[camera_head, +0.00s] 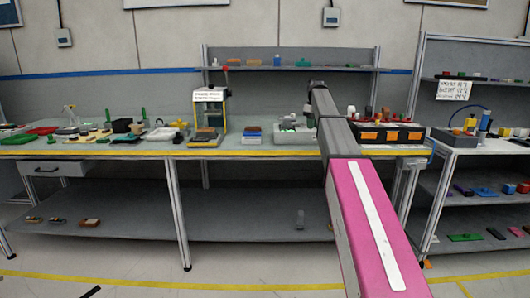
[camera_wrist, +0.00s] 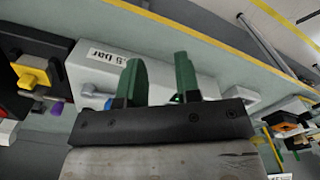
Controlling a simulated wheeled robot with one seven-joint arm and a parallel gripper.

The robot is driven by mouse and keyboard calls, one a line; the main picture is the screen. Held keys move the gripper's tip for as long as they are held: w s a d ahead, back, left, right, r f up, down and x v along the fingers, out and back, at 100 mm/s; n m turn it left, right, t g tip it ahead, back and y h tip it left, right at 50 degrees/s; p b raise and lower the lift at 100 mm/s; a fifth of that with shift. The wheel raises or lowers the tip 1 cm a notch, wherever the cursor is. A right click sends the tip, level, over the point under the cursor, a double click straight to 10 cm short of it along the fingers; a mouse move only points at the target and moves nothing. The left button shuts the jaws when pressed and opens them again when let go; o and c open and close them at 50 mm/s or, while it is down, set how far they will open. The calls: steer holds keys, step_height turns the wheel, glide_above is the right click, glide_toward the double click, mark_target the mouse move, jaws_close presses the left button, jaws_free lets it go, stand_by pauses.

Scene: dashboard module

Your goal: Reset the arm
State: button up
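My arm reaches from the lower right of the head view toward the workbench (camera_head: 250,152). My gripper (camera_wrist: 157,80) shows in the wrist view with two green fingers standing apart, and nothing is seen held between them. It hangs over a white module (camera_wrist: 85,70) with a label ending in "5 bar". In the head view the end of my arm is near the grey-white module (camera_head: 290,138) on the bench, and the gripper itself is mostly hidden behind the arm.
A black bin unit with orange labels (camera_head: 392,134) stands right of my arm. A shelf (camera_head: 300,69) runs above the bench. A shelving rack (camera_head: 470,190) stands at the right.

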steer(key=s+a+f+m, duration=0.1)
steer(key=s+f, duration=0.4)
steer(key=f, duration=0.4)
steer(key=s+f+m, duration=0.1)
steer(key=s+f, duration=0.3)
steer(key=f, duration=0.5)
steer(key=s+a+f+m, duration=0.1)
steer(key=s+f+m, duration=0.1)
steer(key=s+f, duration=1.1)
steer(key=s+a+f+m, duration=0.2)
steer(key=s+f, duration=1.1)
steer(key=s, duration=0.4)
steer(key=shift+s+m, duration=0.3)
steer(key=shift+s, duration=0.1)
